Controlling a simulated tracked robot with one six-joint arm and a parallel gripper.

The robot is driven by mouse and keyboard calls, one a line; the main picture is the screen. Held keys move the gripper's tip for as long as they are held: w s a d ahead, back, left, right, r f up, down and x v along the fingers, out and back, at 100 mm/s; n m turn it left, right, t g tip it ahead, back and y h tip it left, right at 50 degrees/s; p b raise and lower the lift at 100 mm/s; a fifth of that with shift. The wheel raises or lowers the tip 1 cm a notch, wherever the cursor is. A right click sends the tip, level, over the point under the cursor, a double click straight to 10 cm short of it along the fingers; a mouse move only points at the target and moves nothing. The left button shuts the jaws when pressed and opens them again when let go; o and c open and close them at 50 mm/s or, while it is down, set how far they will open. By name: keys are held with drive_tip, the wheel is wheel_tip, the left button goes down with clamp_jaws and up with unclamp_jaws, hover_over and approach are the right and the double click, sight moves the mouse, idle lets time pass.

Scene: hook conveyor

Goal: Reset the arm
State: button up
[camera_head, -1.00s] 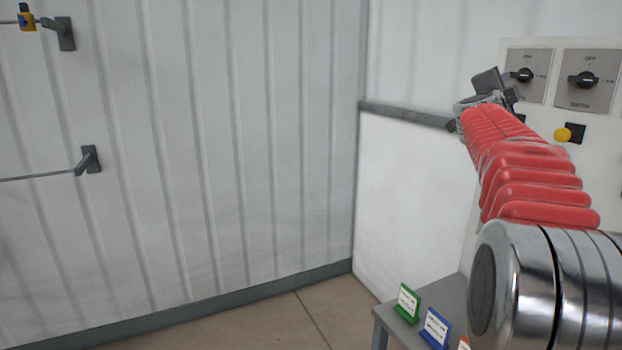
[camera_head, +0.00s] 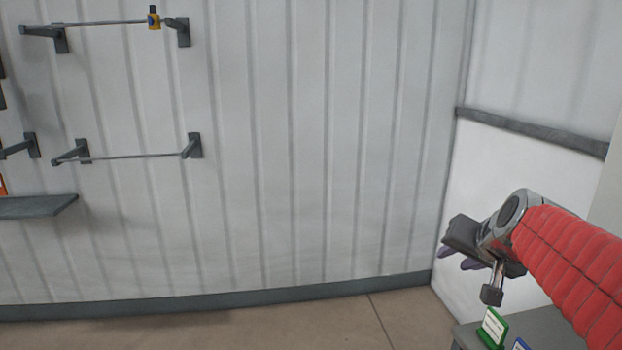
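My arm, with a red ribbed sleeve, reaches in from the right edge of the head view.
A grey table (camera_head: 545,325) at lower right bears a green sign (camera_head: 492,328) and a blue sign (camera_head: 521,344). Wall rails (camera_head: 125,157) hang at left, the upper one with a yellow item (camera_head: 154,19). A grey shelf (camera_head: 38,207) is at far left. The floor (camera_head: 330,325) is clear.

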drive_tip(key=s+a+f+n+g, duration=0.1)
drive_tip(key=s+a+f+n, duration=0.1)
drive_tip(key=s, duration=0.5)
drive_tip(key=s+a+f+n+g, duration=0.1)
drive_tip(key=s+a+f+n, duration=0.1)
drive_tip(key=s+a+f, duration=0.3)
drive_tip(key=s+a+f+n+g, duration=0.1)
drive_tip(key=s+a+f, duration=0.3)
drive_tip(key=s, duration=0.6)
drive_tip(key=shift+s+a+n+g+y, duration=0.35)
drive_tip(key=shift+a+n, duration=0.35)
drive_tip(key=shift+a, duration=0.5)
